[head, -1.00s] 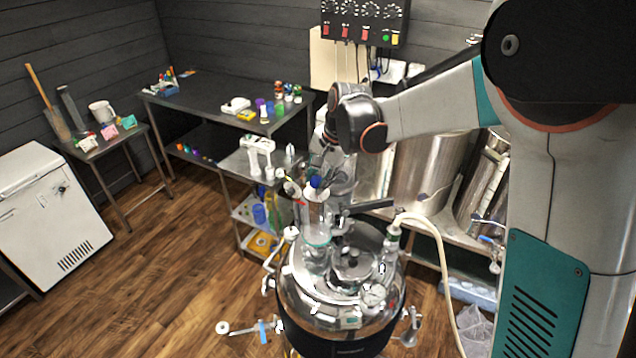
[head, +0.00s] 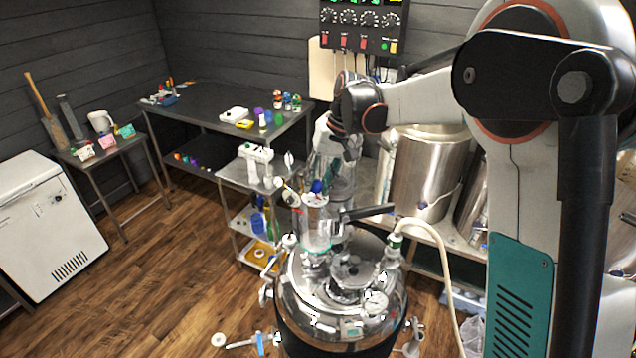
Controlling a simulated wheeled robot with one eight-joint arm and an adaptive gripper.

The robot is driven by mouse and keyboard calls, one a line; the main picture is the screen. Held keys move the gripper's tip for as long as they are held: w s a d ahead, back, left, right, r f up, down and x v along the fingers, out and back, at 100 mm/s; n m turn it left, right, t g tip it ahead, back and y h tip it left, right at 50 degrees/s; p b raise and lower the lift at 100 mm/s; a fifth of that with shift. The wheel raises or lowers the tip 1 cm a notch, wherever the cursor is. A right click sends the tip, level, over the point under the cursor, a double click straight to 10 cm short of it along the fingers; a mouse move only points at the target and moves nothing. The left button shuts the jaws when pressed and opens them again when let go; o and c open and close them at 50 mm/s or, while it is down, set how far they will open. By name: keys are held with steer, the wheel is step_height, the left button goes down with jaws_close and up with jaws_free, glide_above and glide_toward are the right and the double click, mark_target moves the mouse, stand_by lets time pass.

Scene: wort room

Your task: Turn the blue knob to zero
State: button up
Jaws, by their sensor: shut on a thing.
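The small blue knob (head: 316,187) sits on top of the upright clear glass and metal column of the steel kettle (head: 318,298), in the middle of the head view. My gripper (head: 318,178) points down from the wrist right at the knob. Its fingers are small and grey against the shiny parts behind, and it is shut on the blue knob. The knob's markings are too small to read, so its setting cannot be told.
A black handle (head: 366,212) sticks out right of the column. A pale hose (head: 436,245) rises from the kettle lid. Behind stand a steel pot (head: 425,180) and a dark table (head: 215,100) with small bottles. A control panel (head: 362,28) hangs on the wall.

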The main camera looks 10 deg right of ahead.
mark_target(318, 181)
steer(key=shift+n, duration=0.4)
steer(key=o, duration=1.1)
steer(key=shift+r, duration=0.15)
step_height(318, 181, up, 10)
steer(key=shift+f, duration=0.15)
